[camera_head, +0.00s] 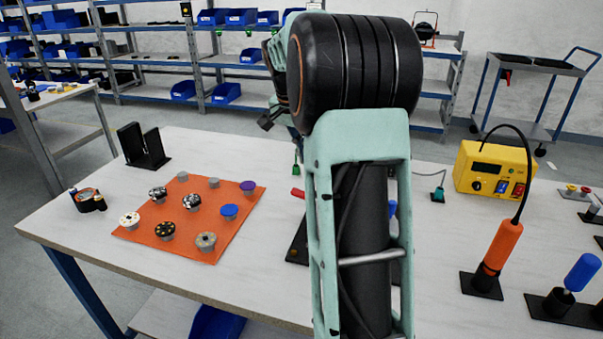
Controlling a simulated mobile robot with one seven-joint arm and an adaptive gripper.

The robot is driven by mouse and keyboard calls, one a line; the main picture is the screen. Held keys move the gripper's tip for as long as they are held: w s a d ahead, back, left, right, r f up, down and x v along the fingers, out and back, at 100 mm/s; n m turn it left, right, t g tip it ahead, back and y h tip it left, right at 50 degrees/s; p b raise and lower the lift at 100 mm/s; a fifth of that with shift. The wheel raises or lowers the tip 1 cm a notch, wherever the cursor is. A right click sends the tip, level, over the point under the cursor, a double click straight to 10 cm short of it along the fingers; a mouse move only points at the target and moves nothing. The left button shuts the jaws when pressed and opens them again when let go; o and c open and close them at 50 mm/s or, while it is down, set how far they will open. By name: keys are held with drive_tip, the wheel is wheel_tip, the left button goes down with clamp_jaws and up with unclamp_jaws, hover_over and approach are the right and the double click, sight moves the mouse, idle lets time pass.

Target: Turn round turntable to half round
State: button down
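No thing in view can be clearly made out as the round turntable. A dark base plate (297,243) on the table is mostly hidden behind my arm, and what stands on it cannot be told. My arm fills the middle of the picture. My gripper (268,119) seems to be the small dark part showing left of the big black joint, above the back of the table. Most of it is hidden, so I cannot tell if it is open or holds anything.
An orange mat (200,243) with several round-topped pieces lies left on the table (75,229). Right are a yellow power box (492,170), an orange-handled tool (497,250) and a blue-handled tool (582,272).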

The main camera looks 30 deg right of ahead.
sight(297, 194)
drive_tip(key=b+x, duration=0.2)
drive_tip(key=x, duration=0.7)
drive_tip(key=shift+s, duration=0.1)
drive_tip(key=shift+a+f, duration=0.15)
drive_tip(key=shift+a, duration=0.2)
drive_tip(key=shift+s+a+r+b, duration=0.2)
drive_tip(key=shift+s+a+b, duration=0.15)
drive_tip(key=shift+a, duration=0.35)
drive_tip(key=shift+s+a+r+b, duration=0.2)
drive_tip(key=shift+s+a, duration=0.25)
drive_tip(key=shift+a, duration=0.25)
drive_tip(key=a+n, duration=0.1)
drive_tip(key=s+a, duration=0.1)
drive_tip(key=a, duration=0.1)
drive_tip(key=shift+s+n, duration=0.2)
drive_tip(key=shift+n, duration=0.2)
drive_tip(key=shift+s+a, duration=0.3)
drive_tip(key=shift+a, duration=0.15)
drive_tip(key=shift+d, duration=0.1)
